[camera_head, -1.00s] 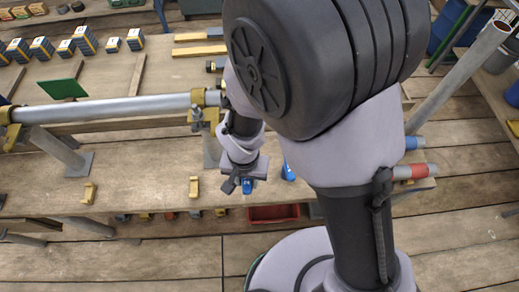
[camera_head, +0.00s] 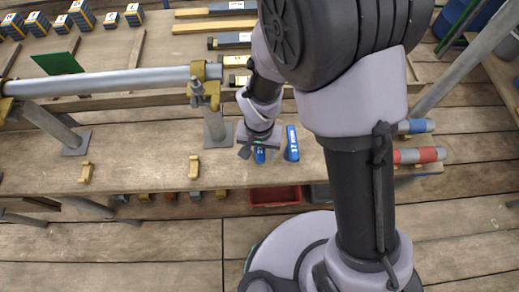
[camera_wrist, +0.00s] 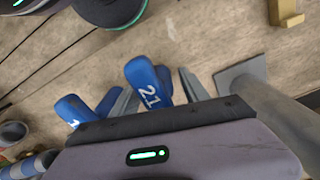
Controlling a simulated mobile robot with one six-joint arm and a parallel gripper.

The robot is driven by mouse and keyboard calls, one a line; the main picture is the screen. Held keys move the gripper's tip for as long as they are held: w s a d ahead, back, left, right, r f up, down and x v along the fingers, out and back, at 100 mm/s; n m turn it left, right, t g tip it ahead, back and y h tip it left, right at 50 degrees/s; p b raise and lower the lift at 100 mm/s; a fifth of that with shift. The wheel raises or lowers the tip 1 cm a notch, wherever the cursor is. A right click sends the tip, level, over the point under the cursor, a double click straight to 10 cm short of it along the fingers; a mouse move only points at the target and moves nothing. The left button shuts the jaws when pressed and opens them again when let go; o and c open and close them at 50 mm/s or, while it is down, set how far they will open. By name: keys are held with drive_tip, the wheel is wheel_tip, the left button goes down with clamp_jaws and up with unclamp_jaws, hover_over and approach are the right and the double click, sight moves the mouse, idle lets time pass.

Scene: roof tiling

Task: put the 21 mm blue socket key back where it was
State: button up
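The blue socket key marked 21 (camera_wrist: 150,92) is between the grey fingers of my gripper (camera_wrist: 155,95) in the wrist view, its number facing the camera. In the head view my gripper (camera_head: 258,150) is low over the front of the plank bench, with a bit of the blue key (camera_head: 260,156) showing below it. The gripper looks shut on this key. I cannot tell whether the key touches the plank. A second blue key (camera_head: 292,143), seemingly marked 17, stands just to the right; it also shows at the left in the wrist view (camera_wrist: 74,110).
A scaffold post (camera_head: 214,118) rises just behind and left of my gripper, carrying a horizontal tube (camera_head: 110,82). Brass-coloured clamps (camera_head: 194,167) lie on the plank to the left. A red tray (camera_head: 275,195) sits below the front edge. Red and blue rolls (camera_head: 420,155) lie at right.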

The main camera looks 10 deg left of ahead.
wheel_tip(320, 180, up, 12)
drive_tip(key=p, duration=0.5)
drive_tip(key=shift+r+p, duration=0.2)
drive_tip(key=shift+p, duration=0.15)
drive_tip(key=w+d+r+m+t+y, duration=0.1)
drive_tip(key=d+r, duration=0.2)
drive_tip(key=r, duration=0.3)
drive_tip(key=d+r+m+t, duration=0.1)
drive_tip(key=d+r, duration=0.3)
drive_tip(key=r, duration=0.1)
drive_tip(key=s+d+r+m+t+y+b, duration=0.1)
drive_tip(key=s+d+r+m+t, duration=0.1)
drive_tip(key=s+d+r, duration=0.6)
wheel_tip(320, 180, up, 3)
drive_tip(key=shift+d+f+t, duration=0.2)
drive_tip(key=shift+d+t, duration=0.45)
drive_tip(key=shift+t, duration=0.25)
